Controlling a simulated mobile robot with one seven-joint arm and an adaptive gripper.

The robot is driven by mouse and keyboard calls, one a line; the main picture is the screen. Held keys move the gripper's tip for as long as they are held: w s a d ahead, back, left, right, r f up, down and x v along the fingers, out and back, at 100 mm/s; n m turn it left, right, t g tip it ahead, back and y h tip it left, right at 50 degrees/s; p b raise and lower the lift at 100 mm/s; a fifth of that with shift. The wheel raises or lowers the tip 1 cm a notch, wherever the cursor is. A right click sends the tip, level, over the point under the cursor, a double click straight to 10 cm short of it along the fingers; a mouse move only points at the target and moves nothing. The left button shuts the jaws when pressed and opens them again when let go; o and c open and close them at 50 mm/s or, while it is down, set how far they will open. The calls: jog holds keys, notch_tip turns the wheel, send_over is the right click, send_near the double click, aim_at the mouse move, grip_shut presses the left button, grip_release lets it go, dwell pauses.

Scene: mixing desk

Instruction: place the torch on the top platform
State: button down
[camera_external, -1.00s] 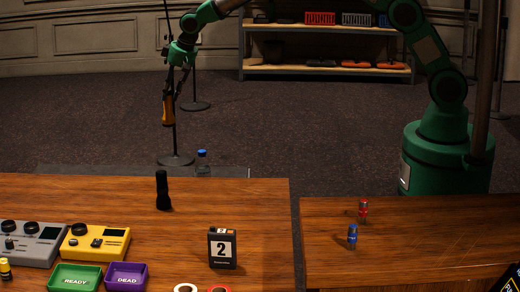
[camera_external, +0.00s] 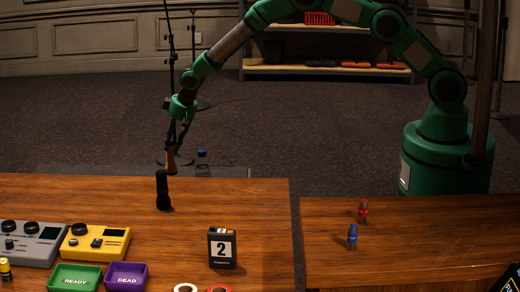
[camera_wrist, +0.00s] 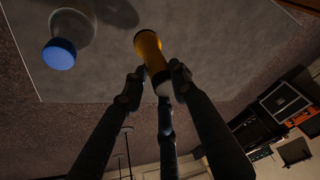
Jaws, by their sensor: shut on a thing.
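My gripper (camera_external: 173,148) is shut on a yellow-orange cylinder, which looks like the torch (camera_external: 171,162). It hangs below the fingers at the far edge of the wooden table (camera_external: 230,200), close to a black upright object (camera_external: 162,192). I cannot tell whether they touch. Which surface is the top platform is not clear.
The table carries a box marked 2 (camera_external: 222,249), a yellow device (camera_external: 95,243), a green tray (camera_external: 54,283) and a purple tray (camera_external: 133,267). The bottle (camera_external: 202,165) stands behind it. A red battery (camera_external: 363,210) and a blue one (camera_external: 352,238) stand on the right table.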

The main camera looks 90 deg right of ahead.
aim_at(175, 167)
jog(key=shift+f, duration=0.7)
jog(key=shift+f+b, duration=0.4)
jog(key=shift+f, duration=2.75)
jog(key=shift+f, duration=1.85)
jog(key=shift+f+b, duration=0.15)
jog(key=shift+b, duration=0.3)
jog(key=c, duration=1.4)
grip_release()
